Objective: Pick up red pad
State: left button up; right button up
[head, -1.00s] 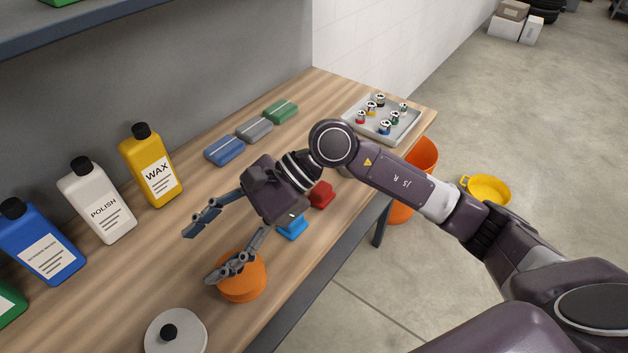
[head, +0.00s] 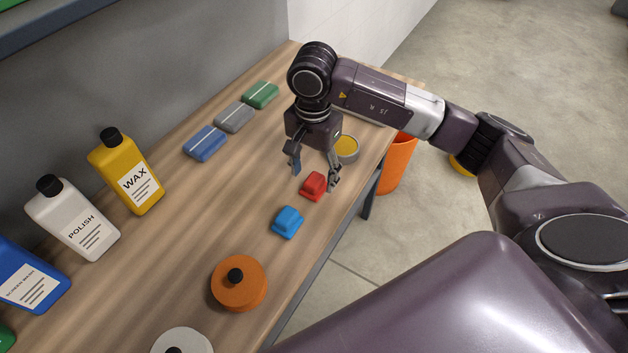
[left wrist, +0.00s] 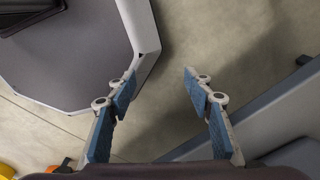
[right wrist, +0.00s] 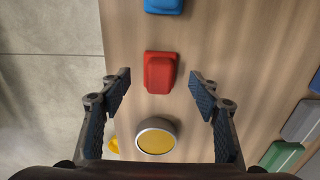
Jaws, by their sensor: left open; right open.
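The red pad (head: 313,185) lies on the wooden table (head: 262,205) near its front edge. It also shows in the right wrist view (right wrist: 160,72), ahead of the fingers and between their lines. My right gripper (head: 315,178) is open and points down over the table beside the pad, holding nothing; its fingers also show in the right wrist view (right wrist: 160,78). My left gripper (left wrist: 158,76) is open and empty over the floor in the left wrist view; it is not in the head view.
A blue pad (head: 287,222) lies nearer than the red one. A round tin with a yellow top (head: 346,148) stands just beyond it. An orange round pad with a black knob (head: 240,283) is nearer. Bottles, including the yellow wax bottle (head: 128,175), line the wall side.

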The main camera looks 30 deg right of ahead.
aim_at(314, 179)
notch_tip(314, 179, down, 2)
jog(key=shift+d+f+p, duration=0.1)
jog(key=shift+p, duration=0.3)
jog(key=shift+f, duration=0.55)
pick_arm(q)
jog(key=shift+w+r, duration=0.55)
jog(key=shift+r, duration=0.25)
pick_arm(e)
jog(key=c, duration=1.2)
